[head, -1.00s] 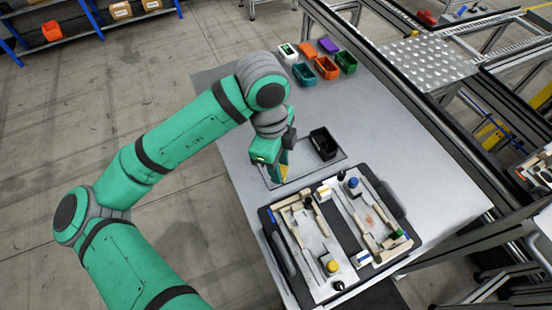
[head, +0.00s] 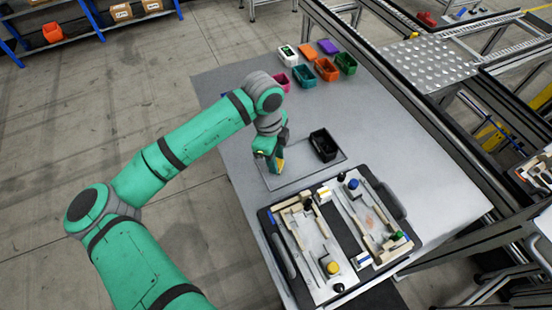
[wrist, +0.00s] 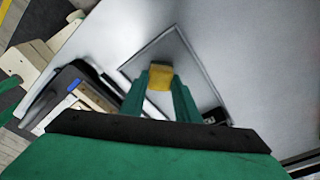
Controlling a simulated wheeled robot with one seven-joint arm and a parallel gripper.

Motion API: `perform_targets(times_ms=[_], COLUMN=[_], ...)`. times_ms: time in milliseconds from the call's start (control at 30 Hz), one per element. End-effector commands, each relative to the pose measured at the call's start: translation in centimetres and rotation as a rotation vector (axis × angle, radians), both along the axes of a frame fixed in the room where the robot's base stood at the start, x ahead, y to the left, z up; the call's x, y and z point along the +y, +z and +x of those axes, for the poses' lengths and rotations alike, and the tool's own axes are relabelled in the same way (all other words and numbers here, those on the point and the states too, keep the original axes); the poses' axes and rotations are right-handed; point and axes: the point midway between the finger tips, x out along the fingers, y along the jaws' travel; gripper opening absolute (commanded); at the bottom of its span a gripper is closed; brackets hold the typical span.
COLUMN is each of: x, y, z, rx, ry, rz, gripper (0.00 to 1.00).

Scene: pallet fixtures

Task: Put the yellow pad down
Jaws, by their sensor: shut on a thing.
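The yellow pad (wrist: 160,76) is held between the green fingertips of my gripper (wrist: 161,84) in the wrist view. In the head view, my gripper (head: 278,165) points down over the left part of the outlined rectangle (head: 299,176) on the table, and only a small bit of yellow shows at its tip. In the wrist view the same outlined rectangle (wrist: 196,60) lies beneath the pad. I cannot tell whether the pad touches the surface.
A black bin (head: 323,146) stands in the right part of the rectangle. An open case (head: 268,220) with wooden fixtures lies in front. Several coloured bins, including an orange one (head: 326,69), stand at the table's back. The table (head: 408,150) is clear on the right.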

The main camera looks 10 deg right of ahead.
Motion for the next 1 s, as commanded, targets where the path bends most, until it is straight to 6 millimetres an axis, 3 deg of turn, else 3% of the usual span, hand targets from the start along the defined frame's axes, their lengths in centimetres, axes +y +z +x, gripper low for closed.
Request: perform_targets(times_ms=[367, 400, 467, 500, 833, 1000], x=[0.0, 0.0, 0.1, 0.1, 0.1, 0.1], y=[-0.4, -0.5, -0.5, -0.5, -0.2, 1.7], z=[0.0, 0.0, 0.0, 0.0, 0.0, 0.2], rx=[0.0, 0.0, 0.0, 0.0, -0.002, -0.002], ry=[0.0, 0.001, 0.002, 0.002, 0.002, 0.0], rz=[-0.001, -0.001, -0.001, -0.001, 0.0, -0.002], gripper=[0.04, 0.31, 0.45, 0.47, 0.47, 0.47])
